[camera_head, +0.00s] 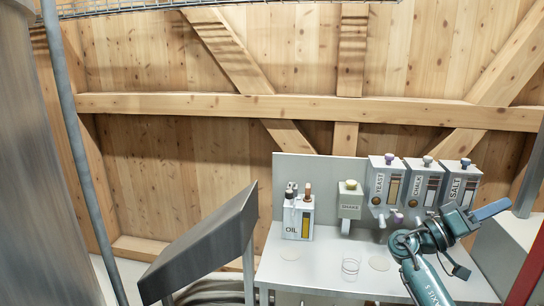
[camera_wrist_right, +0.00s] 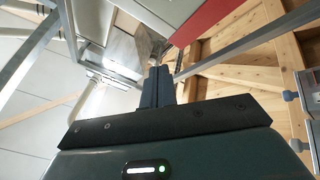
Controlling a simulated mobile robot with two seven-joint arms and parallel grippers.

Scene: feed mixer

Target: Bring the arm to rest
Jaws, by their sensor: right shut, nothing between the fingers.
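My right arm (camera_head: 425,275) comes up from the bottom right in the head view, in front of the grey bench. Its wrist is bent, and my right gripper (camera_head: 507,204) points to the right and slightly up, in front of the SALT dispenser's lower right side. In the right wrist view the gripper's dark fingers (camera_wrist_right: 158,80) are together, with nothing between them. The gripper touches nothing that I can make out. My left arm and gripper are not in view.
The grey bench (camera_head: 315,271) carries an OIL box (camera_head: 292,231), a wire coil (camera_head: 350,268) and a pale disc (camera_head: 379,263). SHAKE (camera_head: 350,202), YEAST (camera_head: 378,188), CHALK (camera_head: 421,191) and SALT (camera_head: 458,187) dispensers stand behind. A red panel (camera_head: 526,275) is at right, a slanted dark panel (camera_head: 205,242) at left.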

